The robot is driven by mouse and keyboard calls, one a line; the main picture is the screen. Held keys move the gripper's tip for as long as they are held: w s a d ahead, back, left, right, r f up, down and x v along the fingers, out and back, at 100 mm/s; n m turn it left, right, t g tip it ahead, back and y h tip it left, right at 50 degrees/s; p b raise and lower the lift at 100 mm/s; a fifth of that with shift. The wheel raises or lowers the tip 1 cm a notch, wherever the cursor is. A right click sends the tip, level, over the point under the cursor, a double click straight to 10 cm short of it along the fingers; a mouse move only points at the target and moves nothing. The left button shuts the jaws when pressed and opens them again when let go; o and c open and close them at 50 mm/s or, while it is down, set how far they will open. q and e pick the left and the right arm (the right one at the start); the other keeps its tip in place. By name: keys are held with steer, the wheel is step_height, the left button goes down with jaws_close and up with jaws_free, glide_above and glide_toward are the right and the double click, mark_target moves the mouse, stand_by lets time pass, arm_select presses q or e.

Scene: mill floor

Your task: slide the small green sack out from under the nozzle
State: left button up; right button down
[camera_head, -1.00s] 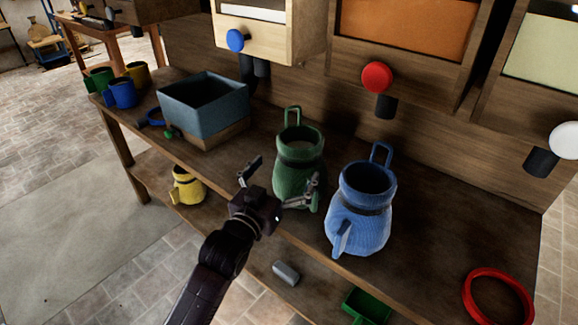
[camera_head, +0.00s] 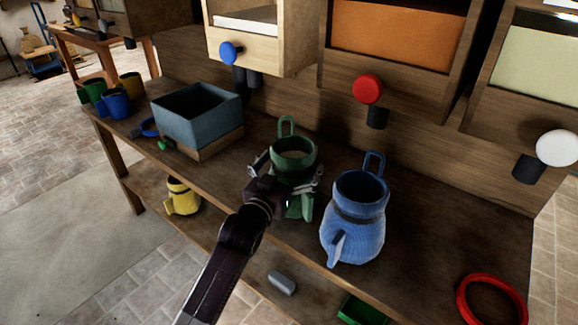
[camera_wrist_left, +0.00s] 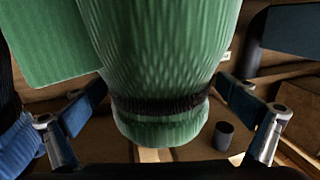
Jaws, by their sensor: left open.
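The green sack (camera_head: 294,163) stands upright on the bench, open at the top, with a dark neck band and a loop at its back. My left gripper (camera_head: 287,172) is open, with one finger on each side of the sack below its rim. In the left wrist view the sack (camera_wrist_left: 160,60) fills the middle between the two spread fingers; a gap shows beside each finger near the neck. The red-knobbed nozzle (camera_head: 377,117) is up and right of the sack, and the blue-knobbed nozzle (camera_head: 246,77) is up and left. I cannot tell that either is directly above it. My right gripper is out of view.
A blue sack (camera_head: 352,230) stands close on the right. A blue-grey box (camera_head: 190,122) is to the left, with several mugs beyond. A red ring (camera_head: 490,303) lies at the right. A yellow jug (camera_head: 181,196) is on the lower shelf.

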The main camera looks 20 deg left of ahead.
arm_select(q)
steer(key=shift+c, duration=0.3)
steer(key=c, duration=2.1)
